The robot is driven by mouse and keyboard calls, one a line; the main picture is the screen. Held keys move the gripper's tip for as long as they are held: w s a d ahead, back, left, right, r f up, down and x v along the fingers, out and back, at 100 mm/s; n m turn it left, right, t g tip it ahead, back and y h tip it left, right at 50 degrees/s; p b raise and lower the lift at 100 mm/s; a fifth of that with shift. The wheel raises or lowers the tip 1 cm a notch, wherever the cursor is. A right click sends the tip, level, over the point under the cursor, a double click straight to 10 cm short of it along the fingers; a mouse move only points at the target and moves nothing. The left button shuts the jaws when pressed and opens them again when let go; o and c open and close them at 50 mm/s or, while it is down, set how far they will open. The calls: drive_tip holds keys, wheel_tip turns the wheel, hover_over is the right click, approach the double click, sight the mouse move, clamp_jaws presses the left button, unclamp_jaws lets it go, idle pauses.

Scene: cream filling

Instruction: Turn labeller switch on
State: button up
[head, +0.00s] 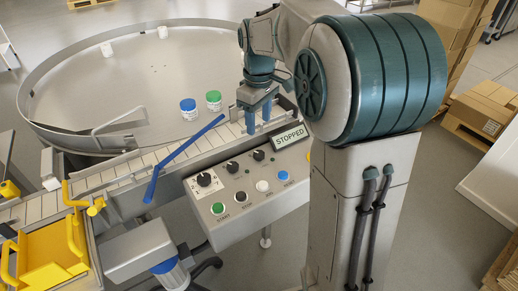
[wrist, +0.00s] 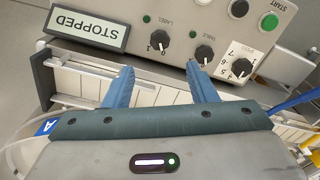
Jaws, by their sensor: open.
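The labeller switch is a black rotary knob marked LABEL (wrist: 159,40), seen upside down in the wrist view on the grey control panel (wrist: 222,14). In the head view it is the knob (head: 258,155) nearest the STOPPED display. Its pointer setting is too small to read surely. My gripper (wrist: 160,72) is open, its blue fingers spread and empty, with the LABEL knob just beyond the gap between the tips. In the head view my gripper (head: 258,126) points down over the conveyor, behind the panel and apart from the knob.
The STOPPED display (head: 289,138) stands at the panel's back right corner. A TABLE knob (wrist: 204,54) and numbered dial (wrist: 239,68) sit beside the LABEL knob. Push buttons line the panel front. The conveyor (head: 150,162), a blue bar (head: 183,155) and two jars (head: 213,101) are near.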

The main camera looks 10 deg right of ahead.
sight(259, 153)
wheel_tip(259, 153, down, 11)
idle(0.3)
drive_tip(key=c, duration=1)
